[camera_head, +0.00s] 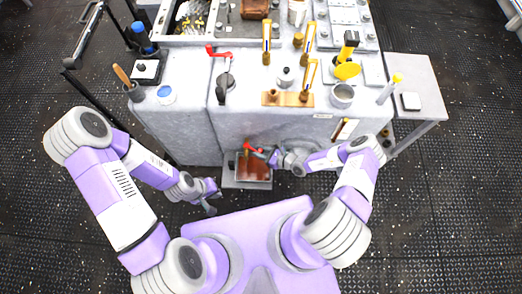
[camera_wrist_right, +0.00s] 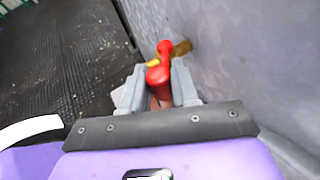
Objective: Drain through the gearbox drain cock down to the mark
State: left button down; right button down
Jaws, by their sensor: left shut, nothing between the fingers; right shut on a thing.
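The drain cock (camera_head: 249,148) has a red handle and sits low on the front face of the grey gearbox housing (camera_head: 180,125). In the right wrist view the red handle (camera_wrist_right: 158,74) lies between my right fingers, with a brass part (camera_wrist_right: 181,48) beyond it. My right gripper (camera_head: 273,157) is shut on this handle. A grey pan (camera_head: 238,172) under the cock holds brown-red liquid. My left gripper (camera_head: 213,201) is shut and empty, left of the pan. An amber sight gauge (camera_head: 340,128) is on the front face at right; its mark is too small to read.
On top stand another red lever (camera_head: 219,54), several amber gauges (camera_head: 308,74), a yellow-handled item (camera_head: 347,66) and a metal cup (camera_head: 342,95). A side table (camera_head: 420,80) is at right. Dark floor (camera_head: 450,220) is clear around me.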

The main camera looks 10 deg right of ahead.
jog(key=shift+a, duration=0.1)
jog(key=c, duration=1.2)
grip_release()
jog(key=p+v, duration=0.2)
jog(key=v, duration=0.5)
jog(key=shift+s+d, duration=0.15)
jog(key=shift+d, duration=0.05)
jog(key=shift+r, duration=0.15)
